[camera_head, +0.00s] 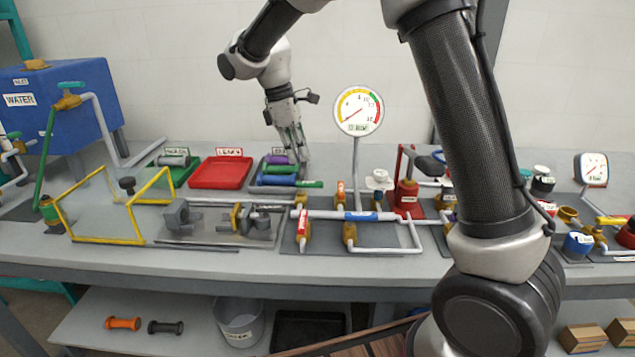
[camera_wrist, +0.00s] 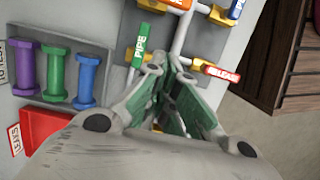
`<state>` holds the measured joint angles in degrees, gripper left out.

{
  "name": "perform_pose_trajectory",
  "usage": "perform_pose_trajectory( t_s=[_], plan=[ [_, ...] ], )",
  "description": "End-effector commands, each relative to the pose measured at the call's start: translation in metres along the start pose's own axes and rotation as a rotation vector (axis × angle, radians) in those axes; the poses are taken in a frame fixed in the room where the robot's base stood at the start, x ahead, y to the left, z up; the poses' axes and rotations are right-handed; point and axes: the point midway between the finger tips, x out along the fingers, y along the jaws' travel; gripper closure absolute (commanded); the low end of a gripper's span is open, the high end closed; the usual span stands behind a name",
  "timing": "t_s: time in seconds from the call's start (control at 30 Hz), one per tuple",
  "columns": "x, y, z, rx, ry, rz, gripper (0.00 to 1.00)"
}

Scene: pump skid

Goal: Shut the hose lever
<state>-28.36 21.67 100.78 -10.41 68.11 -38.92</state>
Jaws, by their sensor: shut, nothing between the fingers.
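A red lever with a white label (camera_head: 304,221), likely the hose lever, sits on a brass valve at the left front of the pipe assembly. It points toward the front, roughly along its short pipe stub. It also shows in the wrist view (camera_wrist: 222,74), right of the fingers; its lettering is too small to read surely. My gripper (camera_head: 301,156) hangs above the bench behind that valve, near the spool tray, pointing down. Its fingers are together and empty in the wrist view (camera_wrist: 167,68), apart from the red lever.
A green lever marked PIPE (camera_wrist: 139,46) lies close to the fingers. An orange lever (camera_head: 341,191) and a blue one (camera_head: 361,216) are on the same pipes. A round gauge (camera_head: 357,110) stands on a tall post right of my gripper. A spool tray (camera_head: 259,186) lies to the left.

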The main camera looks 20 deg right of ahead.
Motion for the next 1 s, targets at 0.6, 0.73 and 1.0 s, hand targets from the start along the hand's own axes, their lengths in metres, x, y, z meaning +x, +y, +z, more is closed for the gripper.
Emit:
perform_pose_trajectory(
  t_s=[0.6, 0.73, 1.0],
  plan=[
    [0.102, 0.000, 0.006, 0.003, -0.001, -0.001, 1.00],
    [0.105, 0.000, 0.025, 0.003, 0.000, -0.001, 1.00],
    [0.109, 0.000, 0.040, 0.002, 0.000, 0.000, 1.00]
  ],
)
